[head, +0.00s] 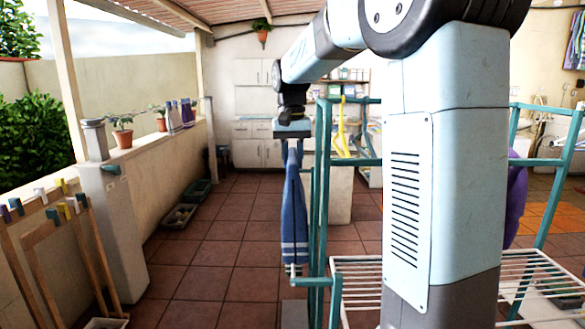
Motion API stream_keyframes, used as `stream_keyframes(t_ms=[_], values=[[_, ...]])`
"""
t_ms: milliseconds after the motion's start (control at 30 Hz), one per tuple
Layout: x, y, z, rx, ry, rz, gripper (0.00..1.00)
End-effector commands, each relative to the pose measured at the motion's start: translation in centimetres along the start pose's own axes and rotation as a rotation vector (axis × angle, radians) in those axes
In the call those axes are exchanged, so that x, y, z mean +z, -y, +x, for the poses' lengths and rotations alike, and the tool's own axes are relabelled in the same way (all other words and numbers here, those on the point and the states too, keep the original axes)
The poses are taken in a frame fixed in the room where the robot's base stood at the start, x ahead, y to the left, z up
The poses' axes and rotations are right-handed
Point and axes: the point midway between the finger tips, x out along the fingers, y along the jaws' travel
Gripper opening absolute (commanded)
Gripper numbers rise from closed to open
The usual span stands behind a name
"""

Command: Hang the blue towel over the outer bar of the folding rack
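The blue towel (295,220) hangs down in a narrow bunch, with pale stripes near its lower end. My gripper (292,144) is above it, pointing down, and appears shut on the towel's top; the fingertips are small and partly covered by cloth. The folding rack (322,190) is a teal frame with white wire shelves, just right of the towel. The towel hangs beside the rack's left posts, and I cannot tell whether it touches them. My own column hides the middle of the rack, and which bar is the outer one is unclear.
A yellow hanger (341,128) and a purple cloth (516,195) hang at the rack. A wooden frame with coloured pegs (62,210) stands at the left, by a low wall with potted plants (122,136).

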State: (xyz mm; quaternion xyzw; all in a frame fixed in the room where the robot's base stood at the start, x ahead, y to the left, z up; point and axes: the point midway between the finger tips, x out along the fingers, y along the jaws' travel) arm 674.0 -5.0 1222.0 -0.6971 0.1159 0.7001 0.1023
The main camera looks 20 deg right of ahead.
Motion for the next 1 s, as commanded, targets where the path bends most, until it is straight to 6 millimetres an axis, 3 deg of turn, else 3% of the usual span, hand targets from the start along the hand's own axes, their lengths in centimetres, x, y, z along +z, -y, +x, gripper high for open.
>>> stream_keyframes(t_ms=[367, 1000], values=[[0.0, 0.2, -0.3, 0.0, -0.001, -0.001, 0.0], [-0.1, 8.1, -0.8, 0.0, -0.001, -0.003, 0.0]])
